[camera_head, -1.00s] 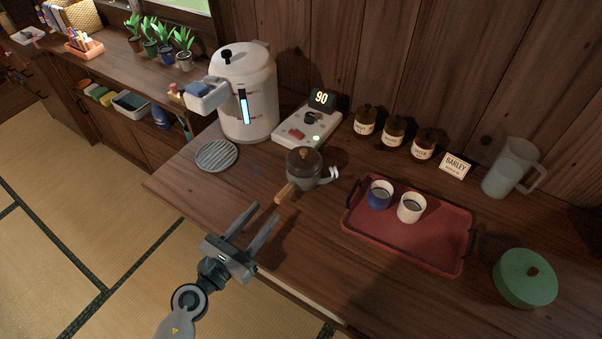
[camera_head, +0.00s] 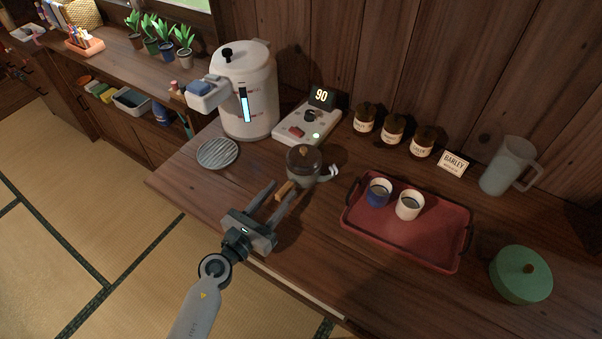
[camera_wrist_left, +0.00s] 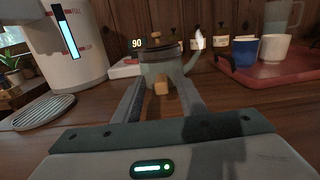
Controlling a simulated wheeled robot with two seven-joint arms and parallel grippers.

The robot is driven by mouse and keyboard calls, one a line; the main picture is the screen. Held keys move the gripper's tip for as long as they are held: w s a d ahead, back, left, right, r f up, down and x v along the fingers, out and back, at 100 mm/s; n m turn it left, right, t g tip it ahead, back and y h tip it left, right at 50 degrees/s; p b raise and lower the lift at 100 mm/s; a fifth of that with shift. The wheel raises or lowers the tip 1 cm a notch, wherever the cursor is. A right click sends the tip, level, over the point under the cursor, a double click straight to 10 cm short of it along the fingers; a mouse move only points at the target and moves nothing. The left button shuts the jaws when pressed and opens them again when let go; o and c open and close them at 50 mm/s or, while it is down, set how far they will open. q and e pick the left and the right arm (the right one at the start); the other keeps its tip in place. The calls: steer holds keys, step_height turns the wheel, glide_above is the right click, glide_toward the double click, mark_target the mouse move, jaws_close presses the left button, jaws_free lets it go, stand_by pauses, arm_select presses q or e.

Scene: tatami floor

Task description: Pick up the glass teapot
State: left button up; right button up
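The teapot (camera_head: 304,165) has a dark lid with a wooden knob, a greyish see-through body, a pale spout and a wooden side handle. It stands upright on the wooden counter. In the left wrist view the teapot (camera_wrist_left: 161,70) is straight ahead, its handle end pointing at the camera. My left gripper (camera_head: 283,191) is open, with its fingers on either side of the wooden handle. Contact with the handle cannot be told. The left gripper also shows in the wrist view (camera_wrist_left: 160,98). My right gripper is not in view.
A white water dispenser (camera_head: 248,95) and a round slatted rest (camera_head: 217,153) are left of the teapot. A control box (camera_head: 300,127) is behind it.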

mark_target(290, 182)
arm_select(q)
steer(key=shift+x, duration=2)
steer(key=shift+f, duration=0.1)
jaws_close()
